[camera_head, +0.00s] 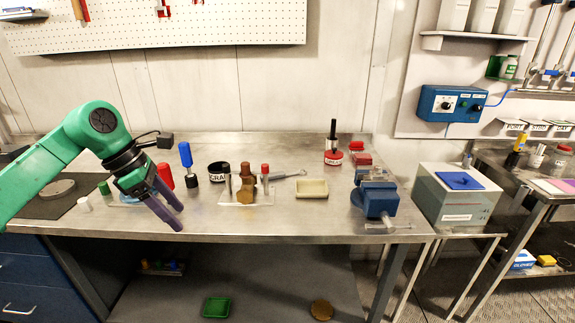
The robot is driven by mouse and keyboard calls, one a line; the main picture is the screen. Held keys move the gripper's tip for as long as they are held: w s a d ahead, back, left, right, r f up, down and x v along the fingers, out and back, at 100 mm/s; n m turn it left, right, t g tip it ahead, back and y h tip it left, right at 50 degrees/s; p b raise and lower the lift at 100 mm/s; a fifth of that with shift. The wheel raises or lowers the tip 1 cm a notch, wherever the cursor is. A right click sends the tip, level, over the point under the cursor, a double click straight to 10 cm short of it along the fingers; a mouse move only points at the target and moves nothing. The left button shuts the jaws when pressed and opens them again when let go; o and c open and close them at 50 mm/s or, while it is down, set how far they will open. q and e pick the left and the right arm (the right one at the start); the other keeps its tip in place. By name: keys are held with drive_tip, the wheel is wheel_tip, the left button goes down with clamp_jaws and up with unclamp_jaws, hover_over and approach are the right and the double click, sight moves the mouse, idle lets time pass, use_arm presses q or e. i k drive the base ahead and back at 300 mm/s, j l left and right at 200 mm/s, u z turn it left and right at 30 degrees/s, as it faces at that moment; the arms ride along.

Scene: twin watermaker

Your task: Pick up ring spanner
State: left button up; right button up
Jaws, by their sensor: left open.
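A grey metal spanner (290,176) lies on the steel bench, right of the middle of the bench's objects. Its right end shows; its left part runs behind a brown fitting and red-topped piece on a clear stand. My left gripper (179,218) comes in from the left with its purple fingers pointing down and right, near the bench's front edge. It is open, with nothing seen between the fingers, and is well left of the spanner. My right gripper is not in view.
The clear stand (232,199) with the brown fitting (246,190) stands between my gripper and the spanner. A blue-handled tool (186,157) and black cup (219,172) stand nearby. A cream tray (311,189) and blue vise (376,199) are to the right.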

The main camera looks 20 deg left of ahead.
sight(272, 176)
drive_tip(key=i, duration=1.3)
